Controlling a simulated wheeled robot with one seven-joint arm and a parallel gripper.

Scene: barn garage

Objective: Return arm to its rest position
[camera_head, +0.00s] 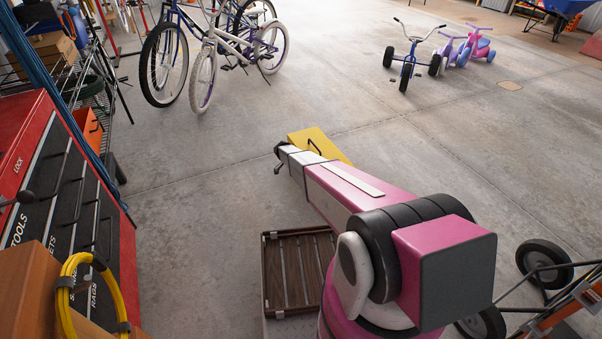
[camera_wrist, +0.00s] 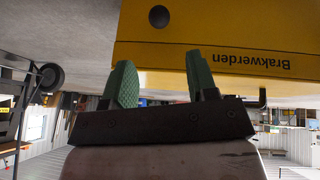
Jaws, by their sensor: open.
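My arm, pink and white, reaches away from me across the middle of the head view. My gripper (camera_wrist: 161,70) shows in the wrist view with two green pads spread apart and nothing seen between them. In the head view the fingers are mostly hidden at the arm's far end. A yellow case (camera_head: 322,143) with a dark handle lies just beyond that end. In the wrist view the yellow case (camera_wrist: 225,35) fills the upper right, with "Brakwerden" upside down on it. The pads overlap it in the picture; I cannot tell whether they touch.
A slatted brown tray (camera_head: 270,285) lies below my arm. A red tool chest (camera_head: 25,150) and a coiled yellow hose (camera_head: 67,290) stand at the left. Bicycles (camera_head: 205,75) and a tricycle (camera_head: 408,60) stand farther off. A wheeled cart (camera_head: 545,262) is at the right. Open concrete floor lies between.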

